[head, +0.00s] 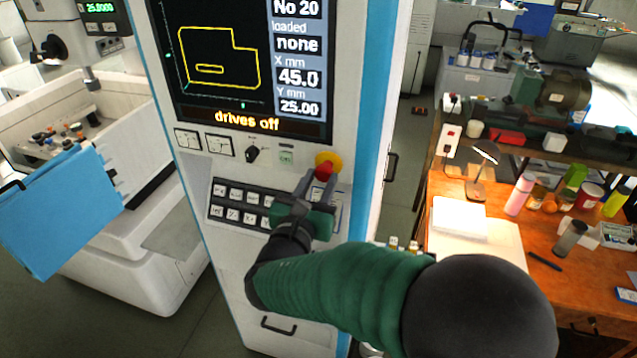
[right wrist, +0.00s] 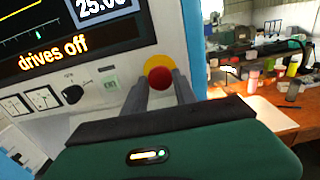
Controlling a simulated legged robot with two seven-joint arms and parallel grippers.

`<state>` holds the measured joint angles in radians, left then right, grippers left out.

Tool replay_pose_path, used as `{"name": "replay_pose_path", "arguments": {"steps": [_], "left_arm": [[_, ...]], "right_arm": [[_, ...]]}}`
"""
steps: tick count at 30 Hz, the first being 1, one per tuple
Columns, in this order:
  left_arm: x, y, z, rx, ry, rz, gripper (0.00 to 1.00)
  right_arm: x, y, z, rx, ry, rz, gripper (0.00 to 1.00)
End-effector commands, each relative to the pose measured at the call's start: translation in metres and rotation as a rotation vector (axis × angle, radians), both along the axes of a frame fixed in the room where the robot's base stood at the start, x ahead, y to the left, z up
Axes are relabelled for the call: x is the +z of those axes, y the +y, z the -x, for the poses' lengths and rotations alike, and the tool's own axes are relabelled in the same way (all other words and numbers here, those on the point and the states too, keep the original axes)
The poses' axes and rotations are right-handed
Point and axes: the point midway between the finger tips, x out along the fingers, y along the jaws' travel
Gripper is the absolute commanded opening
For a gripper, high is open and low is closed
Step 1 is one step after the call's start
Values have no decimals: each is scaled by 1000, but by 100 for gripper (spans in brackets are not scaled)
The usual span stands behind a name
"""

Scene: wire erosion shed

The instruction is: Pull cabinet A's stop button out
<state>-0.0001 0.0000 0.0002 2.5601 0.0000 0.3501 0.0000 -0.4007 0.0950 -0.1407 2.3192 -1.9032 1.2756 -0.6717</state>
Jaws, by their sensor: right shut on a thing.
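Cabinet A (head: 235,150) is the tall white cabinet with blue edges, and its screen (head: 225,60) reads "drives off". Its stop button (head: 324,170) is a red cap on a yellow round base, right of the knob below the screen. My right gripper (head: 317,177) is at the button, its two fingers shut on the red cap. In the right wrist view the red cap (right wrist: 159,80) shows between the fingertips, with the yellow base behind it. Whether the button is pressed in or out cannot be told. My left gripper is not in view.
A keypad (head: 240,203) sits below the button, left of my right gripper. A black knob (head: 252,153) is left of the button. A wooden bench (head: 480,205) with bottles, papers and a lamp stands at right. A blue panel (head: 60,215) and white machine stand at left.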

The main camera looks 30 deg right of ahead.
Motion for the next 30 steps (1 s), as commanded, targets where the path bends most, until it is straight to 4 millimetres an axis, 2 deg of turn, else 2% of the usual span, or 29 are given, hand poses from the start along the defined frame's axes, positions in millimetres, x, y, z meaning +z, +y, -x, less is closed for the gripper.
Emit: {"name": "replay_pose_path", "arguments": {"steps": [2, 3, 9, 20, 23, 30], "left_arm": [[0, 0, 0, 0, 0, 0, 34], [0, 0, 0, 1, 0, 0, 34], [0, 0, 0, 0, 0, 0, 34], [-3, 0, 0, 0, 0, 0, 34], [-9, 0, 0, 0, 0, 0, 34], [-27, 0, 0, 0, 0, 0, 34]], "right_arm": [[-3, 0, 0, 3, 8, -1, 0], [-3, 1, 0, 4, 8, -1, 34], [-2, 1, 0, 5, 6, -1, 58], [-2, 8, 4, 9, 3, -2, 58], [-4, 22, 15, 11, 3, -2, 58], [-7, 75, 60, 12, 3, -3, 58]]}}
